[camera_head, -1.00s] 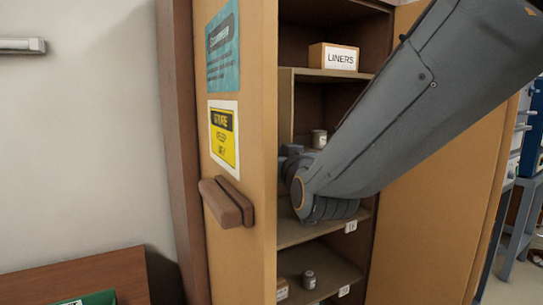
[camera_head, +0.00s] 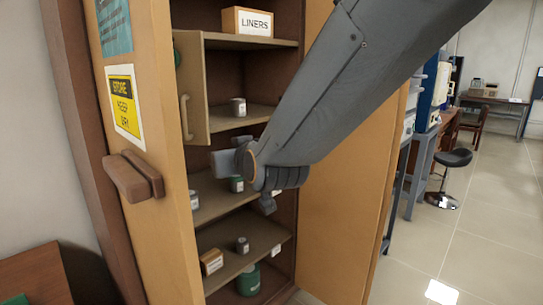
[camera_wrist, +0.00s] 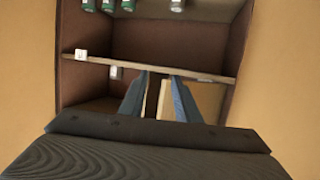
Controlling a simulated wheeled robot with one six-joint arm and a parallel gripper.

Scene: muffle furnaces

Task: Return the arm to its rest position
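My arm reaches across the open wooden cabinet (camera_head: 345,190) in the head view, its wrist end in front of the shelves. The fingers cannot be made out there. In the wrist view my gripper (camera_wrist: 160,78) shows two blue-grey fingers with a gap between them. It is open, with nothing visibly held, and a cabinet shelf edge (camera_wrist: 215,77) lies behind the fingertips.
The left cabinet door (camera_head: 160,230) with a brown handle (camera_head: 130,178) stands open. A small inner door (camera_head: 190,90) is open too. Shelves carry a LINERS box (camera_head: 246,22) and several small jars.

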